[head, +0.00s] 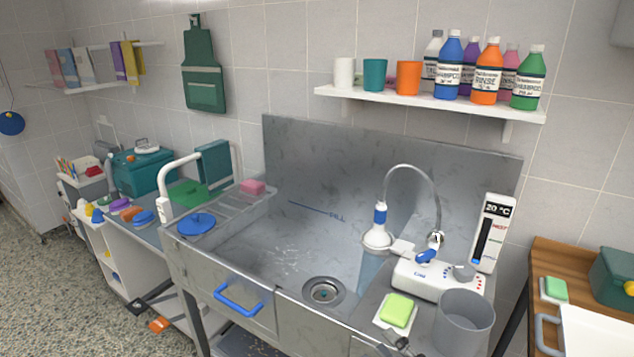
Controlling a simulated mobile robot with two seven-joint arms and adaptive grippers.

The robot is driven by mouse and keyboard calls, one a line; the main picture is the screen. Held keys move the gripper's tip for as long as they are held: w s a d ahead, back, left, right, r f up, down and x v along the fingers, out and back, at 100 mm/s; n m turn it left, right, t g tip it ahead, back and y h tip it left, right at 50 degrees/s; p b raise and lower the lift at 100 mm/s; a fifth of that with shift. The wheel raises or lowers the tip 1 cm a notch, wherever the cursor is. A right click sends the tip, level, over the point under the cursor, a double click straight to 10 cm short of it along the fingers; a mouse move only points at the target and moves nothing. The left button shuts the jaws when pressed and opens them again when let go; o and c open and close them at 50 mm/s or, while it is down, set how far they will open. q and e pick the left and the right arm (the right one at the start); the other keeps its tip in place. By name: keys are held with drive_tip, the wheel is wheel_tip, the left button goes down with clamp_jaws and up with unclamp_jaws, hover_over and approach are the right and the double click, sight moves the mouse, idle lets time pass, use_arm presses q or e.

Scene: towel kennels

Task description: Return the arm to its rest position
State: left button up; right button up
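A shower head (378,232) with a blue collar hangs from a curved hose at the tub's right side. It is beside a white control unit (437,281).
A grey bin (463,320) and a green sponge (397,310) are at the tub's front right. A blue lid (196,223) and a pink sponge (252,187) lie at its left. A shelf (430,103) above holds cups and bottles. A wooden table (555,258) stands right.

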drive_tip(key=s+d+f+m+g+h+p, duration=0.1)
drive_tip(key=s+d+f+m+h, duration=0.35)
drive_tip(key=f+m, duration=0.3)
drive_tip(key=s+d+f+m+g+h+p, duration=0.1)
drive_tip(key=s+d+f+m+h, duration=0.2)
drive_tip(key=s+f+m+h, duration=0.45)
use_arm(q)
drive_tip(key=shift+t, duration=0.3)
drive_tip(key=r, duration=0.1)
drive_tip(key=w+r, duration=0.2)
drive_tip(key=shift+r+p, duration=0.35)
drive_tip(key=shift+r, duration=0.05)
use_arm(e)
drive_tip(key=s+f+m+g, duration=0.5)
drive_tip(key=s+f+m, duration=0.1)
drive_tip(key=s+f, duration=0.6)
drive_tip(key=shift+s+a+f, duration=0.15)
drive_tip(key=shift+a+f, duration=0.05)
drive_tip(key=shift+f, duration=0.25)
use_arm(q)
drive_tip(key=shift+w+d+r, duration=0.1)
drive_tip(key=shift+w+d, duration=0.05)
drive_tip(key=shift+w, duration=0.15)
use_arm(e)
drive_tip(key=shift+o, duration=0.4)
